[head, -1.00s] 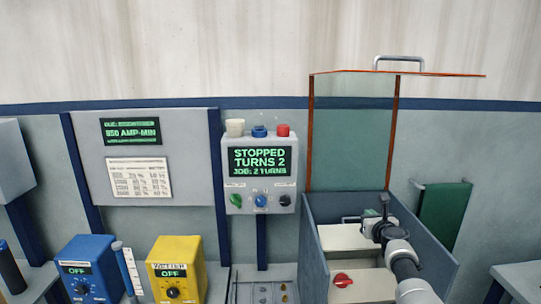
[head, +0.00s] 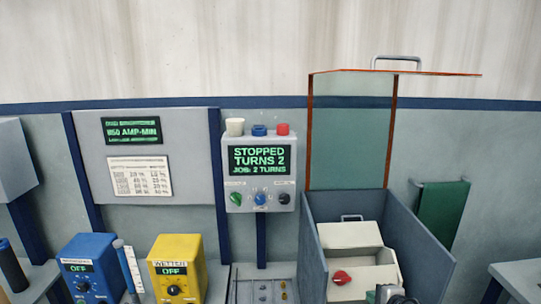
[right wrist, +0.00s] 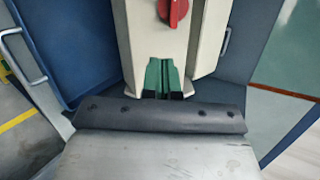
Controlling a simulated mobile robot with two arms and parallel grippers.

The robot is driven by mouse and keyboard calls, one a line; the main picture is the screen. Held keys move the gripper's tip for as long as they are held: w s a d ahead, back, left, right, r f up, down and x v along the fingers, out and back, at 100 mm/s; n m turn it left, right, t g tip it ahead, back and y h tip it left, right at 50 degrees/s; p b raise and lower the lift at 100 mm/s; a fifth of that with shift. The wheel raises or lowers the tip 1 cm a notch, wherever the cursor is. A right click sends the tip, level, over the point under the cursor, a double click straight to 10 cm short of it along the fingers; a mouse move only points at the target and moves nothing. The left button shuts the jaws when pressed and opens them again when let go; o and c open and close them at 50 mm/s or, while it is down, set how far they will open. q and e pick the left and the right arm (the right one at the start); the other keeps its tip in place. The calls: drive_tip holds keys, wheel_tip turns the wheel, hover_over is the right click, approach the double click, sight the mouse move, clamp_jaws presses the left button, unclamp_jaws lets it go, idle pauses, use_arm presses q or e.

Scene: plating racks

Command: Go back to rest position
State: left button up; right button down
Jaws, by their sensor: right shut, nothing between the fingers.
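My right gripper (head: 384,293) shows only partly at the bottom edge of the head view, in front of the cream box. In the right wrist view its narrow green fingers (right wrist: 162,76) are together and empty, with the cream box (right wrist: 205,40) beyond them. That cream box (head: 352,235) has a red knob (head: 342,278) and stands between grey-blue side walls (head: 425,245) under a raised clear cover (head: 352,140). My left gripper is not in view.
A control box (head: 260,190) reads STOPPED, TURNS 2. A blue box (head: 88,262) and a yellow box (head: 175,268), both reading OFF, stand at lower left. A green towel (head: 442,212) hangs on the right wall. The space above the cream box is clear.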

drive_tip(key=s+a+f+n+g+h, duration=0.1)
drive_tip(key=s+a+f+n+g, duration=0.2)
drive_tip(key=s+n, duration=0.55)
drive_tip(key=s+a+f+n+g, duration=0.2)
drive_tip(key=s+a+n, duration=0.15)
drive_tip(key=s, duration=1.05)
drive_tip(key=s+a+r+n+g+h, duration=0.1)
drive_tip(key=s+r+n, duration=0.25)
drive_tip(key=s, duration=0.55)
drive_tip(key=s+a+r+n+g+h, duration=0.15)
drive_tip(key=s+n, duration=0.25)
drive_tip(key=s, duration=0.6)
wheel_tip(320, 180, down, 33)
drive_tip(key=g+b, duration=0.2)
drive_tip(key=b, duration=0.6)
drive_tip(key=s+d+f+b, duration=0.2)
drive_tip(key=s+f+b, duration=0.1)
drive_tip(key=s+f, duration=0.5)
drive_tip(key=s+d+f+b, duration=0.1)
drive_tip(key=s+f+b, duration=0.2)
drive_tip(key=s+f, duration=0.5)
wheel_tip(320, 180, down, 7)
drive_tip(key=shift+s+d+f+g, duration=0.15)
drive_tip(key=shift+s+d+g, duration=0.15)
drive_tip(key=shift+d+g, duration=0.15)
